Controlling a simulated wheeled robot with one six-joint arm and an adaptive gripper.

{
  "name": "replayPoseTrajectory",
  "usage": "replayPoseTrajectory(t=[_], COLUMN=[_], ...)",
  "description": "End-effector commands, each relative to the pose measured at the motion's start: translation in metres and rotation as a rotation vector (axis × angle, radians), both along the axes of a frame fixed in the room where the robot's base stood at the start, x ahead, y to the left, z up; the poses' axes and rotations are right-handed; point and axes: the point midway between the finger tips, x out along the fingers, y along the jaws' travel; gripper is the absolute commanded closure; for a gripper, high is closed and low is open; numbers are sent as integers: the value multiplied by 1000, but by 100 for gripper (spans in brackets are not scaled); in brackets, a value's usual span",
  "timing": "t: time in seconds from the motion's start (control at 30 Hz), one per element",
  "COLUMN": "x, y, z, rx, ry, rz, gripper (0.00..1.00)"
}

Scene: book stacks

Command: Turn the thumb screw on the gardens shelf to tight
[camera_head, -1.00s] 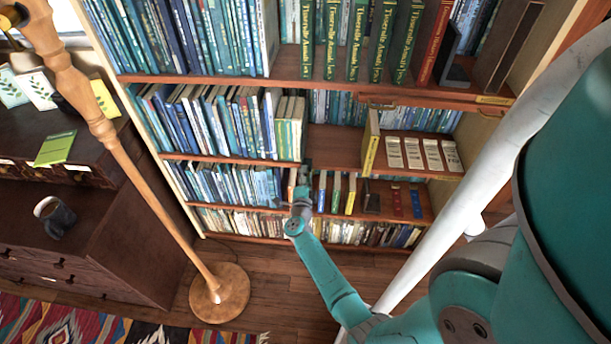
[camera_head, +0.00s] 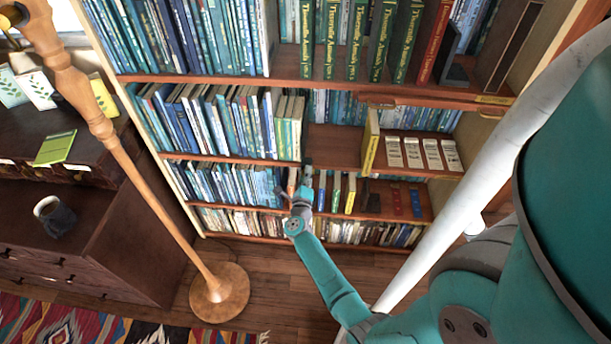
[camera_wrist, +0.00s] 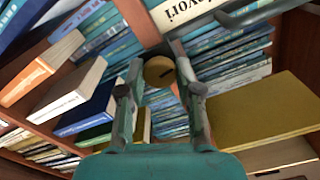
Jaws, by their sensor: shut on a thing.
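In the head view my gripper (camera_head: 298,186) is at the front edge of a lower shelf, in the middle of the bookcase (camera_head: 335,158). The screw is too small and covered to make out there. A white label (camera_wrist: 190,12) with partly cut-off dark lettering lies just beyond the knob in the wrist view.
Books stand close on both sides of my gripper; a mustard-coloured book (camera_wrist: 258,110) is at the right in the wrist view. A wooden floor lamp (camera_head: 150,175) stands left of my arm.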

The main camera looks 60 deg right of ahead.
Motion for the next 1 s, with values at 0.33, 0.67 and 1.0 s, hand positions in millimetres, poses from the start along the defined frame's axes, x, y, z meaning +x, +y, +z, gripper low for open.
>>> replayPoseTrajectory(t=[0.33,0.67,1.0], x=[0,-1,0], y=[0,0,1], z=[-1,-1,-1], rx=[17,17,16], ry=[-37,-36,-37], rz=[0,0,0], gripper=[100,53,43])
